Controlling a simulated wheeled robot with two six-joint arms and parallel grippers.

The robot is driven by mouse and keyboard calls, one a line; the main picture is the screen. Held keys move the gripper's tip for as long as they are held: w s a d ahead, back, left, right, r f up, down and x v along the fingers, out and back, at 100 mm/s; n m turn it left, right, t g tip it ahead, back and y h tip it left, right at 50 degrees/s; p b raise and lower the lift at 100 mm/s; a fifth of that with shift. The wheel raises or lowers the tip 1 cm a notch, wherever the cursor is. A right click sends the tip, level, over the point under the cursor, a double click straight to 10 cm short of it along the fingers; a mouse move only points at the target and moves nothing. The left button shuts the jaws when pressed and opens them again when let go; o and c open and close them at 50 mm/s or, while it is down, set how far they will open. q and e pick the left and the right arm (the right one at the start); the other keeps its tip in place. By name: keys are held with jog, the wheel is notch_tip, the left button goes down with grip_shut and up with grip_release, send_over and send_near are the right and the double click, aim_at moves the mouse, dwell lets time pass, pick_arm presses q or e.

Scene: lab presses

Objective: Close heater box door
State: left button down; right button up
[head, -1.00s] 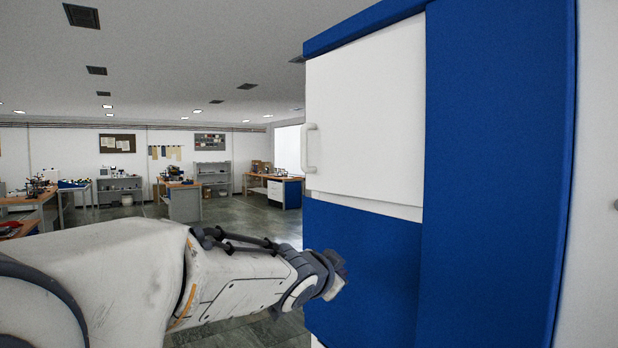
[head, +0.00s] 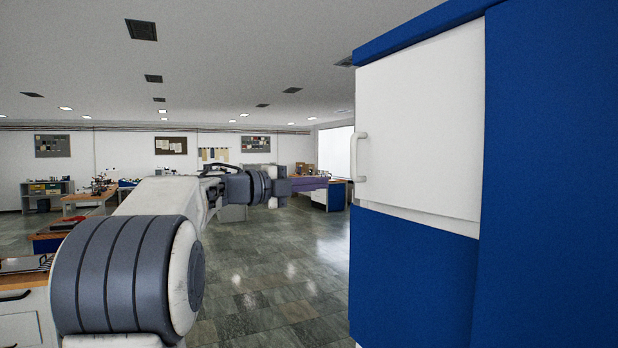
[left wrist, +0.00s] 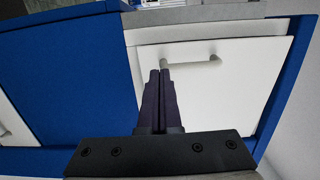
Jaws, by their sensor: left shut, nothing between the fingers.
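The heater box (head: 560,180) is a tall blue cabinet at the right of the head view. Its white door (head: 420,120) has a pale handle (head: 361,157) near its left edge. The door looks nearly flush with the front; I cannot tell whether a small gap is left. My left gripper (head: 322,183) is shut and empty, left of the handle in the head view. In the left wrist view the shut fingers (left wrist: 160,76) point at the white door (left wrist: 225,85), with their tips overlapping one end of the handle (left wrist: 195,63). Contact cannot be told. My right gripper is out of view.
A blue panel (head: 410,270) lies below the door. Open tiled floor (head: 270,280) stretches left of the cabinet. Workbenches and shelves stand far back, and a white drawer unit (head: 25,315) is at the lower left.

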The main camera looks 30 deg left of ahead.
pick_arm(q)
jog(key=p+x, duration=0.3)
jog(key=x, duration=0.6)
jog(key=shift+p, duration=0.3)
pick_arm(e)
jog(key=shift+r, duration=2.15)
